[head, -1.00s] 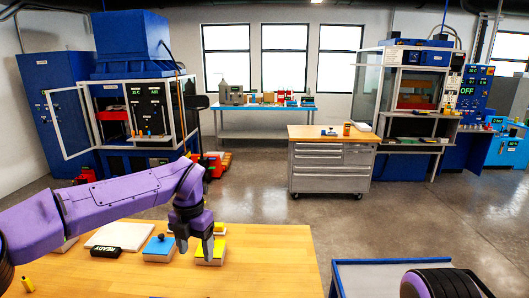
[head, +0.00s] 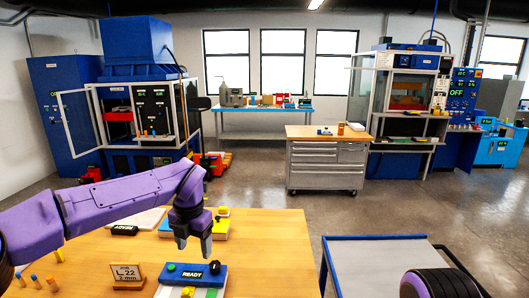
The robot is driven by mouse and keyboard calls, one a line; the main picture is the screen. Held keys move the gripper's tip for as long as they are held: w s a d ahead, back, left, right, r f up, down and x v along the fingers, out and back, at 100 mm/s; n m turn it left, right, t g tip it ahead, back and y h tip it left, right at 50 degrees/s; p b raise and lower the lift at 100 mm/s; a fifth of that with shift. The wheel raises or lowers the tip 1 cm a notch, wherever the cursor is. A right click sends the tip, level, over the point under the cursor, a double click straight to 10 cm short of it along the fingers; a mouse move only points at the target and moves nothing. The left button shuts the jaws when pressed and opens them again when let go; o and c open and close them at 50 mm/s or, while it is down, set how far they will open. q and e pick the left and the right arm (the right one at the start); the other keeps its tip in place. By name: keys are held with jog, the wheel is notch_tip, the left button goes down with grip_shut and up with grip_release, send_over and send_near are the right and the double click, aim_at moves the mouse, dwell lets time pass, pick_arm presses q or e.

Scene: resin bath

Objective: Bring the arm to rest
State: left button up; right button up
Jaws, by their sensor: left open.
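My purple left arm (head: 110,203) reaches in from the left, elbow bent, its wrist hanging over the wooden table (head: 270,235). My left gripper (head: 193,246) points down, its grey fingers apart with nothing between them. In the picture it lies just above a blue box marked READY (head: 212,271) and in front of a yellow-and-white block (head: 221,229). I cannot tell its exact height over the table. Part of my right arm (head: 445,284) shows at the bottom right; its gripper is out of view.
A job sign (head: 127,273) and several small coloured pegs (head: 36,281) stand at the table's left. A blue-framed cart (head: 375,262) is to the right. Beyond open floor stand a drawer cabinet (head: 326,165) and blue machines (head: 134,48).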

pick_arm(q)
jog(key=s+a+f+m+t+y+b, duration=0.2)
jog(key=f+m, duration=0.3)
jog(key=f, duration=0.4)
jog(key=s+a+f+m+t+y+b, duration=0.15)
jog(key=f+m, duration=0.25)
jog(key=f, duration=0.5)
jog(key=s+a+f+m+t+y+b, duration=0.1)
jog(key=s+f+m+t+y, duration=0.3)
jog(key=f, duration=0.6)
jog(key=s+a+f+m+g+h+b, duration=0.1)
jog(key=s+f+m, duration=0.3)
jog(key=s, duration=0.6)
jog(key=s+a+f+m+g+h+b, duration=0.2)
jog(key=s+a+f+m+b, duration=0.2)
jog(key=s+f, duration=0.5)
jog(key=s+a+f+m+g+h+b, duration=0.1)
jog(key=s+a+f+m+g+b, duration=0.1)
jog(key=s+f, duration=0.5)
jog(key=s+a+m+b, duration=0.1)
jog(key=s+m, duration=0.1)
jog(key=s, duration=0.1)
jog(key=shift+s+m, duration=0.3)
jog(key=shift+s, duration=0.1)
pick_arm(e)
notch_tip(320, 180, down, 13)
jog(key=shift+w+r, duration=0.15)
jog(key=shift+w, duration=0.2)
pick_arm(q)
jog(key=shift+h, duration=0.25)
